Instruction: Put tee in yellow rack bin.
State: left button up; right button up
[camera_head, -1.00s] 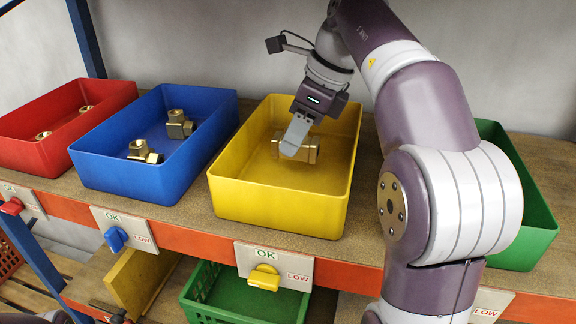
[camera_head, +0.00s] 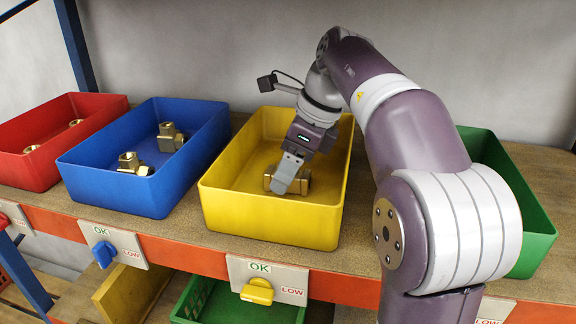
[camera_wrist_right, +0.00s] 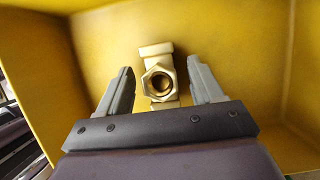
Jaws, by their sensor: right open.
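The brass tee (camera_head: 270,177) is inside the yellow rack bin (camera_head: 268,222), toward its front wall. My right gripper (camera_head: 284,186) reaches down into this bin and partly hides the tee in the head view. In the right wrist view, the tee (camera_wrist_right: 158,80) shows its hexagonal open end between the two fingers of the open right gripper (camera_wrist_right: 160,90), with a gap on each side. The bin's yellow walls (camera_wrist_right: 40,70) surround them. My left gripper is not in view.
A blue bin (camera_head: 110,192) with brass fittings (camera_head: 171,137) and a red bin (camera_head: 30,170) with fittings stand to the left. A green bin (camera_head: 530,240) stands at the right, partly behind my right arm. A shelf edge with OK/LOW labels (camera_head: 265,280) runs along the front.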

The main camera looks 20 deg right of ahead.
jog(key=p+v, duration=0.4)
jog(key=v, duration=0.8)
jog(key=shift+r, duration=0.15)
